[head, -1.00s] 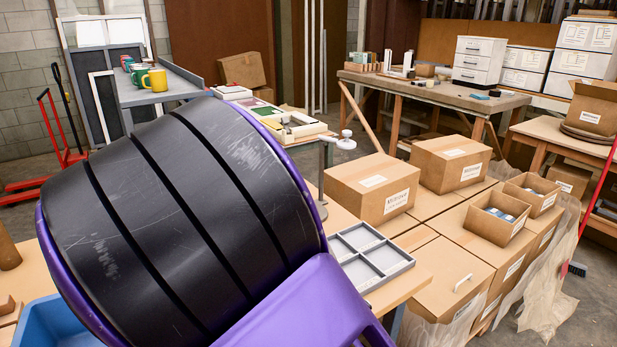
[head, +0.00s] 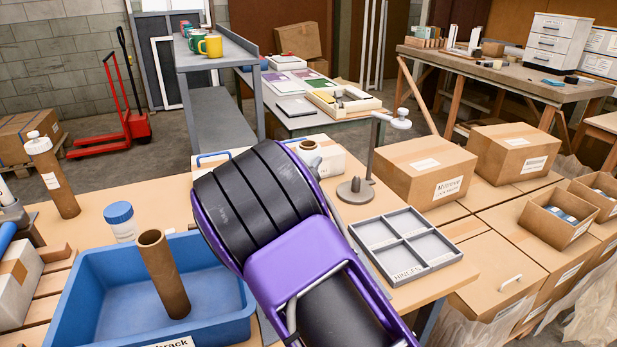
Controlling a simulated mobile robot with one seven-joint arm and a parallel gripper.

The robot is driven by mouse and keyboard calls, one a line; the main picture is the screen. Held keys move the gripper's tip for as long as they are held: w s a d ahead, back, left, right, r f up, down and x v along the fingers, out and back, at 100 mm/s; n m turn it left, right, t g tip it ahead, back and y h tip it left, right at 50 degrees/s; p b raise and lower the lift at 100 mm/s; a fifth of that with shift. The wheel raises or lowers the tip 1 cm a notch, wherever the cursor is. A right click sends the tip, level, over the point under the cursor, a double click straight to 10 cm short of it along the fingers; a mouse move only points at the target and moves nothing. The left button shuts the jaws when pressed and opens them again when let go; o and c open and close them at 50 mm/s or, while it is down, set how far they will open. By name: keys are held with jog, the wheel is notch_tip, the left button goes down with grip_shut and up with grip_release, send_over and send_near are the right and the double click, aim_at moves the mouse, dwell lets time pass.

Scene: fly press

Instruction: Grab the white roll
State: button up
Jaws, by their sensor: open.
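A pale white piece with a brown round core or tube end (head: 325,158) shows on the wooden table just behind my arm. It may be the white roll, but its lower left is hidden, so I cannot tell its full shape. My purple and black arm reaches over the table from the bottom of the head view and covers the middle. My gripper does not show; no fingers are visible beyond or beside the arm.
Left of my arm, a blue tub (head: 75,308) holds an upright brown tube (head: 163,275). A blue-lidded jar (head: 121,222) stands behind it. A grey divided tray (head: 405,243) and a metal stand (head: 357,190) are to the right, with cardboard boxes (head: 424,172) beyond.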

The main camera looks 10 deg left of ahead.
jog(key=shift+w+d+f, duration=0.1)
jog(key=shift+w+d, duration=0.15)
jog(key=shift+w, duration=1.15)
jog(key=shift+w+d, duration=0.2)
jog(key=shift+w, duration=1.15)
jog(key=shift+c, duration=0.3)
grip_shut()
